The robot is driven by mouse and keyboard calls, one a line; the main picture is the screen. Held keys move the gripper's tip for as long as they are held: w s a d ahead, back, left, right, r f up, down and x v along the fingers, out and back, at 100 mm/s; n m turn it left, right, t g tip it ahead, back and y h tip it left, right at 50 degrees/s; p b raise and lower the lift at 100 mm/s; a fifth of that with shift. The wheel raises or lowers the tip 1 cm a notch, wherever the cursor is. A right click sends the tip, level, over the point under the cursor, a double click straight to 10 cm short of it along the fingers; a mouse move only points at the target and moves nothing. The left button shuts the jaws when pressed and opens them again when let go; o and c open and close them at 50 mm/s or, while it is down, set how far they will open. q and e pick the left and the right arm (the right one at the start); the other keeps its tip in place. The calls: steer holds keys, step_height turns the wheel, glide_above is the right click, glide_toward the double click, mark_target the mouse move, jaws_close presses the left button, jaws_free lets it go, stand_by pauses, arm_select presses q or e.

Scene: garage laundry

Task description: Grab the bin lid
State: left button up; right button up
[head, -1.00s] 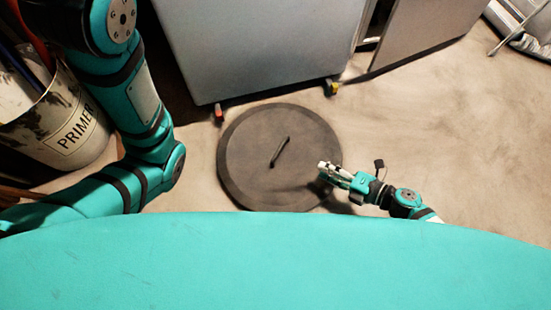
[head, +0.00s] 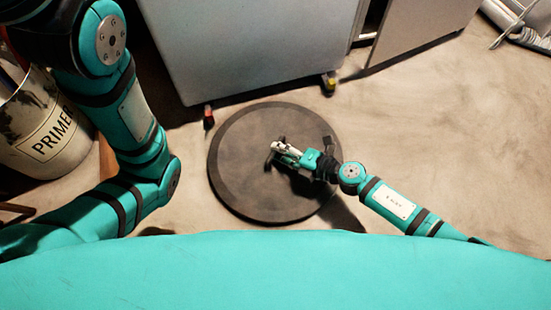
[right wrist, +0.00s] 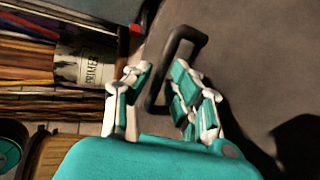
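The bin lid (head: 240,185) is a dark grey disc lying flat on the floor, with a bar handle at its middle. My right gripper (head: 275,148) is over the middle of the lid and covers most of the handle in the head view. In the right wrist view, the lid (right wrist: 250,60) fills the right side. The dark handle (right wrist: 178,52) stands up between and just beyond the fingertips of my right gripper (right wrist: 160,74). Its fingers are apart, with no clear grip on the handle. My left arm shows at the left, but its gripper is out of view.
A grey cabinet (head: 245,50) on small feet stands just behind the lid. A primer bucket (head: 45,135) is at the left, and also shows in the right wrist view (right wrist: 85,68). A grey panel (head: 415,30) stands at the back right. The floor to the right is clear.

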steer(key=shift+x, duration=1.1)
jaws_close()
